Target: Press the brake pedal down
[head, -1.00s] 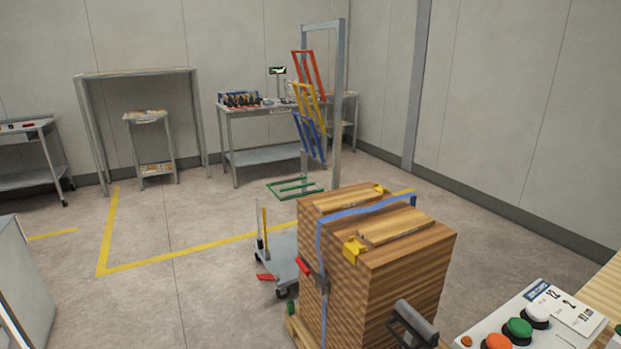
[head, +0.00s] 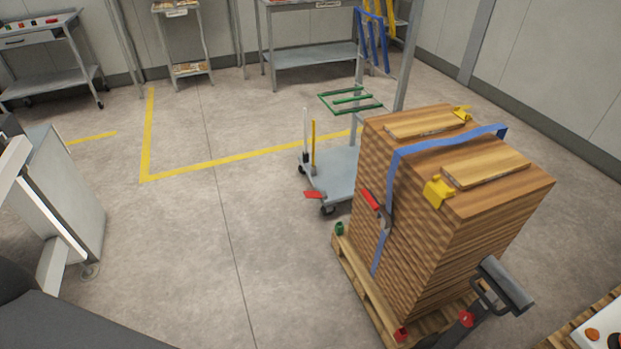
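A small red pedal (head: 315,195) sticks out at the near left edge of the low grey wheeled rack (head: 341,168), just above a dark caster (head: 328,209). It looks like the brake pedal; from this distance I cannot tell whether it is up or down. The rack has a tall grey post with a green frame (head: 350,100) low down and a blue frame (head: 372,42) above it. A white upright and a yellow upright (head: 313,142) stand on its left side. Neither of my grippers is in view.
A strapped stack of wooden boards (head: 440,260) on a pallet (head: 357,270) stands right of the pedal, with a dark handle (head: 507,283) in front. A grey cabinet (head: 75,185) is at left. Open floor (head: 225,230) with yellow lines (head: 215,163) lies left of the rack.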

